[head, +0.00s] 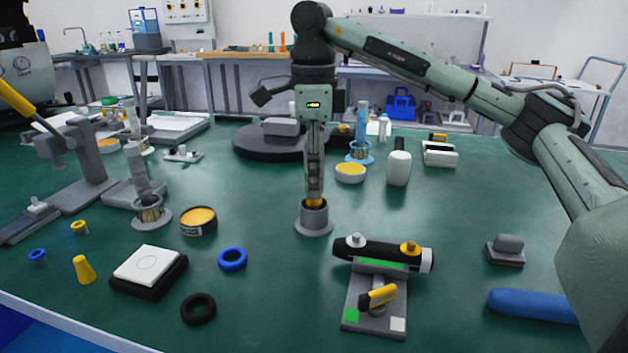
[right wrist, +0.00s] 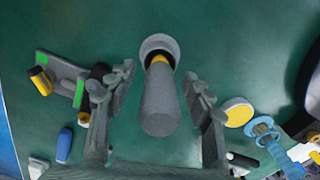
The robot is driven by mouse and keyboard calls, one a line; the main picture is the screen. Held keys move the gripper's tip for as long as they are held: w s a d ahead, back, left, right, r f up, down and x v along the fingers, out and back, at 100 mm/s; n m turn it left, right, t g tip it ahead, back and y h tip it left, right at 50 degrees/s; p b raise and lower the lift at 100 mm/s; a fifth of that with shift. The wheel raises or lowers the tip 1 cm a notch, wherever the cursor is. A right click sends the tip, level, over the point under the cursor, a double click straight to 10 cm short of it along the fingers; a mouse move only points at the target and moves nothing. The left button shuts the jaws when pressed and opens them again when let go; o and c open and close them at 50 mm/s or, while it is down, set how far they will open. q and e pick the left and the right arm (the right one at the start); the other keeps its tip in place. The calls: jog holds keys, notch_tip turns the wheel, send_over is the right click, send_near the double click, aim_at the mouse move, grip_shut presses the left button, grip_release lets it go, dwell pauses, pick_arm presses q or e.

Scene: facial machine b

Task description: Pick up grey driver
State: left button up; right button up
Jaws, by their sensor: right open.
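The grey driver (right wrist: 160,104) stands upright in a round grey holder (right wrist: 158,43), and a yellow band shows at its lower end. In the head view the holder (head: 314,220) stands mid-table. There the driver's yellow part (head: 315,203) shows just above the holder, and my fingers mostly cover the handle. My right gripper (head: 314,185) points straight down over the holder. In the right wrist view its two fingers (right wrist: 162,85) are apart, one on each side of the driver, with visible gaps. My left gripper is not in view.
A black cylinder on a grey stand (head: 375,295) is right of the holder. A blue ring (head: 232,259) and yellow-topped tin (head: 198,221) lie left. A white bottle (head: 399,168) and blue fixture (head: 360,135) stand behind right. A dark round base (head: 280,140) is behind.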

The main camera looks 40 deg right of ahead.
grip_shut()
dwell(0.3)
jog(key=shift+r, duration=0.1)
jog(key=shift+r, duration=0.6)
notch_tip(320, 180, up, 3)
jog(key=shift+p, duration=0.3)
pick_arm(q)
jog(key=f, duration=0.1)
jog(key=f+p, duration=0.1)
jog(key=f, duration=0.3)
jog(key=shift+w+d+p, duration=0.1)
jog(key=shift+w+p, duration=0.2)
pick_arm(e)
jog(key=w+a+r, duration=0.3)
jog(key=a+r, duration=0.3)
jog(key=a, duration=0.5)
jog(key=shift+w+r, duration=0.3)
jog(key=shift+w, duration=0.05)
jog(key=c, duration=0.7)
grip_release()
grip_shut()
